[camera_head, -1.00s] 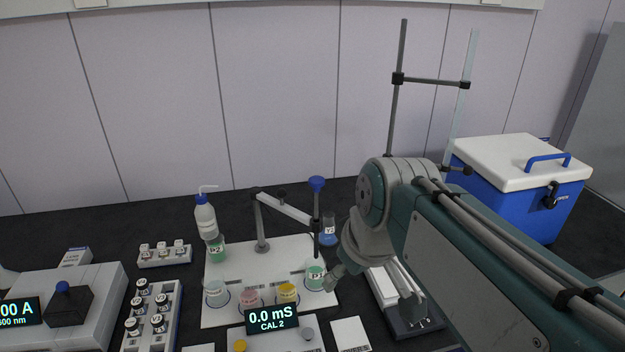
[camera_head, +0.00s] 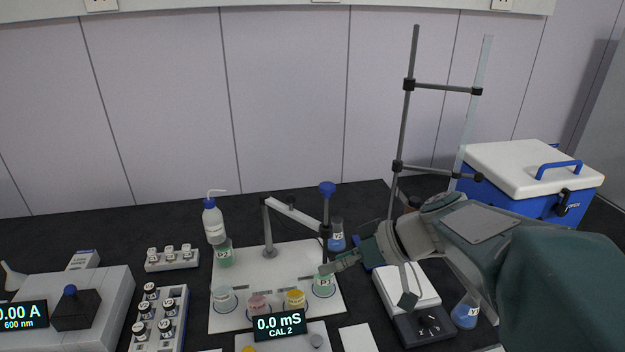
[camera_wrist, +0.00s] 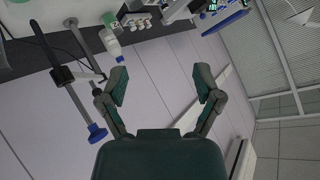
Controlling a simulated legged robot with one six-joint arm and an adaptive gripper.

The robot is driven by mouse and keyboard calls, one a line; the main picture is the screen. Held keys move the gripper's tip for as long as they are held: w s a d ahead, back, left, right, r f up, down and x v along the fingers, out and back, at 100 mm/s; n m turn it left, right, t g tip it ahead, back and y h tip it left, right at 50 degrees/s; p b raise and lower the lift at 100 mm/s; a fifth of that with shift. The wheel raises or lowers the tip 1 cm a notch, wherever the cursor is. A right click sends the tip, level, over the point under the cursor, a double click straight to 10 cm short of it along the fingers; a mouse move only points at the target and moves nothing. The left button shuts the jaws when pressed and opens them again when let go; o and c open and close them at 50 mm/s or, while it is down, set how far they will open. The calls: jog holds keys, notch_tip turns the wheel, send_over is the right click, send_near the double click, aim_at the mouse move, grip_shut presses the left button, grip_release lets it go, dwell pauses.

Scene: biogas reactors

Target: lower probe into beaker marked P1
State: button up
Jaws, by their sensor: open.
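The probe (camera_head: 326,222) is a dark upright rod with a blue knob, hanging from a jointed holder arm over a white mat (camera_head: 290,250). Its blue knob also shows at left in the wrist view (camera_wrist: 97,133). Beakers on the mat hold clear, pink, yellow and green liquids; I cannot read P1 for certain on any. The right green beaker (camera_head: 323,286) is close below the probe, whose lower tip is hard to see. My gripper (camera_wrist: 162,85) is open and empty. In the head view it reaches in from the right, beside the probe's lower part.
A meter (camera_head: 279,325) reads 0.0 mS, CAL 2. A wash bottle (camera_head: 213,222) and another green beaker (camera_head: 225,256) stand at the mat's back left, a blue beaker (camera_head: 337,238) behind right. A tall stand (camera_head: 408,120) and cooler (camera_head: 525,180) are at right. Vial racks (camera_head: 160,318) are left.

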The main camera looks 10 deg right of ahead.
jog(key=w+d+r+n+t+y, duration=0.2)
jog(key=w+d+t+y, duration=0.1)
jog(key=w+d, duration=0.25)
jog(key=n+t+y, duration=0.1)
jog(key=t, duration=0.3)
send_near(328, 185)
jog(key=x, duration=1)
jog(key=shift+f, duration=0.4)
grip_shut()
